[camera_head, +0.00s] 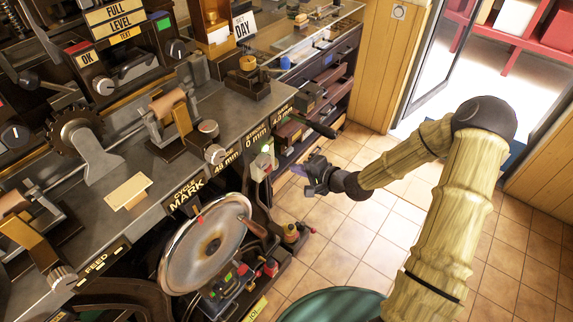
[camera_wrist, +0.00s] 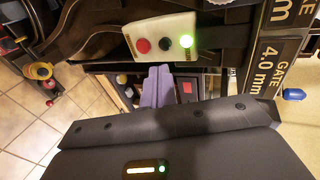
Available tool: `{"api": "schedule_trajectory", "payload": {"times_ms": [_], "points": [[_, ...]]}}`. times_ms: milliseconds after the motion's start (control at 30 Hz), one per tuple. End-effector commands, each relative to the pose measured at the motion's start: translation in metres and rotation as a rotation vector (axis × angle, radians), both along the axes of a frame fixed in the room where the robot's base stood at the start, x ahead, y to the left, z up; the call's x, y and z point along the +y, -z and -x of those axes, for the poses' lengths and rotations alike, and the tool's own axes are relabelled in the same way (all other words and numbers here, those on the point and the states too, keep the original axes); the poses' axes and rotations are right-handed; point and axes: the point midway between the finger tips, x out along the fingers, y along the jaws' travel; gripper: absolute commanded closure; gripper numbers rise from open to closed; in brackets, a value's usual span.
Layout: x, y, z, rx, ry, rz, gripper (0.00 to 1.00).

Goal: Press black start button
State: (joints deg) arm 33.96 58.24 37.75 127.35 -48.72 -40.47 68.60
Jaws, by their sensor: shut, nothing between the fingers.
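The black button is too small to tell apart in the head view.
A large handwheel (camera_head: 205,245) is left of and below the box. A dark drawer cabinet (camera_head: 325,85) stands behind. Tiled floor (camera_head: 340,235) is free beneath my arm.

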Motion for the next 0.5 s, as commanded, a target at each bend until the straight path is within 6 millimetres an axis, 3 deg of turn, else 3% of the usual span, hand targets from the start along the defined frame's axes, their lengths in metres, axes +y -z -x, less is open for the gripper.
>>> {"api": "schedule_trajectory", "payload": {"times_ms": [200,500], "points": [[-0.02,-0.009,0.014,0.001,0.007,0.001,1.0],[-0.022,-0.01,0.015,0.002,0.006,0.001,1.0]]}}
